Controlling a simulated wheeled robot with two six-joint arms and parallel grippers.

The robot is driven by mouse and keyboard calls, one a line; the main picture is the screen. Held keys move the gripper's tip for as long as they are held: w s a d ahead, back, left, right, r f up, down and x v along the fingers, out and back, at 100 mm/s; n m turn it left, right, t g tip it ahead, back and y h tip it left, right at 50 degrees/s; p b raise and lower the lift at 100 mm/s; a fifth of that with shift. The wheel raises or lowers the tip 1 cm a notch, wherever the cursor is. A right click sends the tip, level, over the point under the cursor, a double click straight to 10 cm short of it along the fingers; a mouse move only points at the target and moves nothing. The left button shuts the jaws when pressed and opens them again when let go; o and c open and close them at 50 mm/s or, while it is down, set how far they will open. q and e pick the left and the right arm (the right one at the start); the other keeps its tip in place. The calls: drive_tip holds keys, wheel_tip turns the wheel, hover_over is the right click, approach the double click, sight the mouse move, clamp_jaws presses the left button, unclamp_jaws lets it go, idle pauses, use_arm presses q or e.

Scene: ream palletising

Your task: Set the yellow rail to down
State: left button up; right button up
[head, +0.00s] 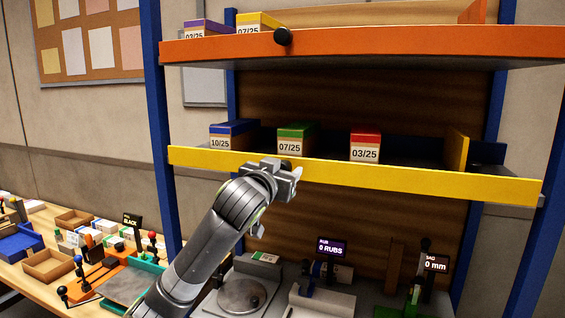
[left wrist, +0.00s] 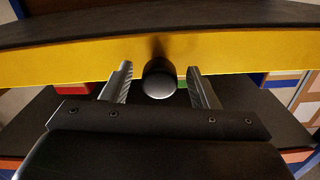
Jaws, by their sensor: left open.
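The yellow rail (head: 400,182) runs along the front edge of the middle shelf and stands raised across the lower part of the boxes behind it. It also shows in the left wrist view (left wrist: 60,60). A dark round knob (left wrist: 159,78) sticks out from the rail's front. My left gripper (head: 290,172) is at the rail's front, left of its middle. Its jaws (left wrist: 160,88) are open, one on each side of the knob, with gaps visible. In the head view the gripper mostly hides the knob. My right gripper is in neither view.
Behind the rail stand a blue box (head: 233,134), a green box (head: 296,139) and a red box (head: 365,146). An orange rail (head: 400,47) with a black knob (head: 282,36) fronts the shelf above. Below is a bench with small devices and signs (head: 331,248).

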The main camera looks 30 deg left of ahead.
use_arm(q)
drive_tip(key=shift+w+a+f, duration=0.1)
drive_tip(key=shift+w, duration=0.35)
drive_tip(key=shift+s, duration=0.1)
clamp_jaws()
